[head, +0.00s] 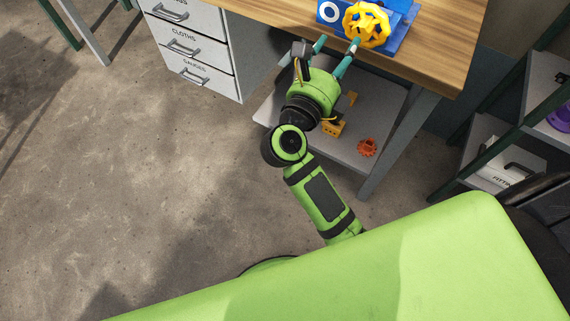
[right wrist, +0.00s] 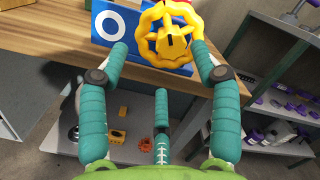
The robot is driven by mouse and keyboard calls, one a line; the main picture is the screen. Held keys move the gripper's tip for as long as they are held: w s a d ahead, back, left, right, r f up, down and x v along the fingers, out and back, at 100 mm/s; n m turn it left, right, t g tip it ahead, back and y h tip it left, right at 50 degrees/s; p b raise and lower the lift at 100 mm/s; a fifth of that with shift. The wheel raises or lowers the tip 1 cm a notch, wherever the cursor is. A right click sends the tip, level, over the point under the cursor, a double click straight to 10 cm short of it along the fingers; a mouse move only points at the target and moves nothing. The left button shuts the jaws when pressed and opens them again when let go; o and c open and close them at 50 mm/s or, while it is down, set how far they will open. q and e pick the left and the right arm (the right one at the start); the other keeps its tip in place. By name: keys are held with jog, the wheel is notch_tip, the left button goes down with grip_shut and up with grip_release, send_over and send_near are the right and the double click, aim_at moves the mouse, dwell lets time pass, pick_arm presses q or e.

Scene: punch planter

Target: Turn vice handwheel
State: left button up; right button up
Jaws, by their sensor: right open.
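The yellow handwheel (head: 367,25) sits on the front of the blue vice (head: 402,34) at the front edge of the wooden workbench. My right gripper (head: 337,46) is open just in front of the bench edge, with its teal fingers pointing at the vice. In the right wrist view the handwheel (right wrist: 168,36) shows between the fingertips, right of the middle of the gap. The right finger's tip is close to the wheel's right rim; I cannot tell if they touch. The blue vice (right wrist: 103,28) bears a white ring mark left of the wheel. My left gripper is not in view.
The wooden bench top (head: 450,62) has a drawer cabinet (head: 190,45) under its left side. A lower shelf (head: 385,112) holds yellow parts and an orange gear (head: 367,147). A rack with a white case (head: 497,158) stands at right.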

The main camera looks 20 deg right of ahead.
jog(key=w+a+f+n+t+y+p, duration=0.1)
jog(key=w+a+f+n+t+y, duration=0.15)
jog(key=a+f+n+y, duration=0.4)
jog(key=w+a+f+n+t+y+p, duration=0.1)
jog(key=w+a+f+n+t+y, duration=0.2)
jog(key=f+n, duration=0.65)
pick_arm(q)
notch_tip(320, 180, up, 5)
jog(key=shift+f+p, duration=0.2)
jog(key=shift+p, duration=0.9)
pick_arm(e)
jog(key=s+a+f+n+g+y, duration=0.1)
jog(key=s+f+n+g+y, duration=0.1)
jog(key=f+n, duration=0.4)
jog(key=s+a+f+n+g+y, duration=0.1)
jog(key=s+f+n+y, duration=0.3)
jog(key=f, duration=0.7)
jog(key=s+n+g, duration=0.1)
jog(key=s+n, duration=0.1)
jog(key=n, duration=0.1)
jog(key=shift+s+f+n, duration=0.3)
jog(key=shift+s, duration=0.1)
